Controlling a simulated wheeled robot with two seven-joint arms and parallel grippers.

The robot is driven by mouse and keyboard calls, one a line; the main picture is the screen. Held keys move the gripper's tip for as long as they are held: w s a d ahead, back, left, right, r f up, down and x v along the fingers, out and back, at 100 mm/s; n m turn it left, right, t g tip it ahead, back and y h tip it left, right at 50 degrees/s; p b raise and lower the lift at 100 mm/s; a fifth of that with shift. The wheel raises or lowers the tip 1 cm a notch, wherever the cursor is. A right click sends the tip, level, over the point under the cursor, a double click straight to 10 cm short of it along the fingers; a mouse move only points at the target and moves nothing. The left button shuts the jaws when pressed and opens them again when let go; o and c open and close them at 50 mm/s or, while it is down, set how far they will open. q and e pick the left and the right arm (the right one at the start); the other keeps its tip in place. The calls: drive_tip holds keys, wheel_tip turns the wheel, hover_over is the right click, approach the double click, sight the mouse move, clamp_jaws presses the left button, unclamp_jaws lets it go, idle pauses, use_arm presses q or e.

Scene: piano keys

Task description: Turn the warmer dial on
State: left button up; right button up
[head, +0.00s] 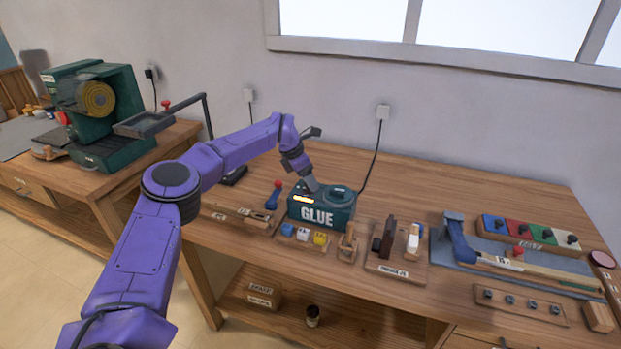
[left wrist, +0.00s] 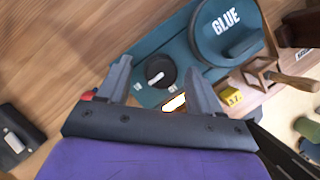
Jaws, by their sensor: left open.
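The glue warmer is a dark teal box (head: 318,211) with a white GLUE label, standing on the bench. In the left wrist view its round lid (left wrist: 226,30) also reads GLUE. The warmer dial (left wrist: 158,76) is a round black knob with a pale pointer mark on the box. My left gripper (head: 313,187) is above the warmer, pointing down. In the left wrist view the left gripper (left wrist: 158,66) is open, one finger on each side of the dial. I cannot tell whether the fingers touch it. A small bright orange-edged patch (left wrist: 174,102) shows beside the dial.
Colored blocks (head: 303,234) and a wooden clamp-like piece (head: 347,243) sit in front of the warmer. A tool board (head: 397,267) is to its right. A cord runs behind it to a wall outlet (head: 383,112). A green machine (head: 98,108) stands on the left bench.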

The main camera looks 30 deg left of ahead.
use_arm(q)
drive_tip(key=b+v, duration=0.2)
drive_tip(key=v, duration=0.8)
drive_tip(key=shift+r, duration=0.3)
drive_tip(key=shift+a, duration=0.1)
